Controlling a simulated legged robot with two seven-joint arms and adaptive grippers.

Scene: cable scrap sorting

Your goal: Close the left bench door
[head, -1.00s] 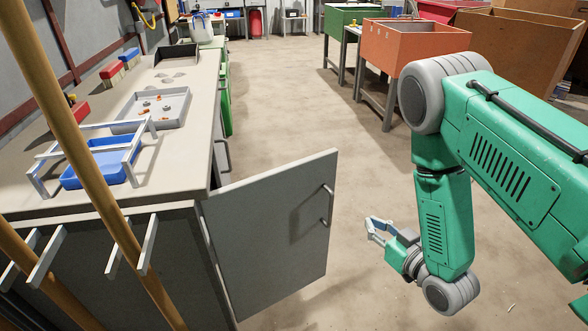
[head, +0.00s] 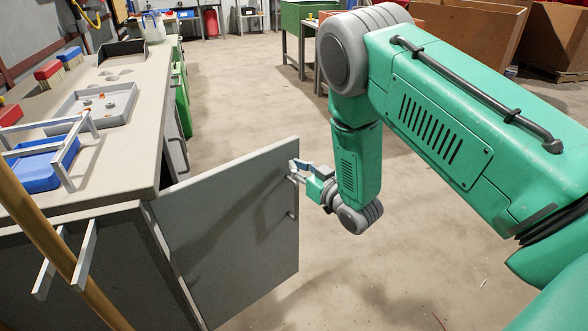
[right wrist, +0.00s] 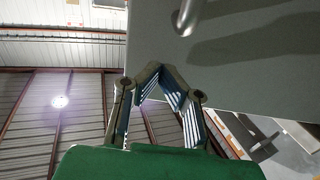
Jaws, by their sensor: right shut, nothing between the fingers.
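The left bench door (head: 228,235) is a grey panel standing open, swung out from the end of the bench. Its bar handle (head: 293,197) is near the free edge. My right gripper (head: 294,167) is at the door's upper free edge, just above the handle in the picture. The right wrist view shows the gripper (right wrist: 157,70) with its fingertips together and empty, close to the door panel (right wrist: 240,60). The handle (right wrist: 187,15) shows at the top there. I cannot tell whether the fingers touch the door. My left gripper is not in view.
The bench top (head: 125,150) holds a blue tray (head: 40,168), a grey tray (head: 75,110) and brushes (head: 68,55). A yellow-brown pole (head: 45,235) crosses the left foreground. Open floor (head: 240,95) lies beyond the door. A green bin (head: 300,25) stands at the back.

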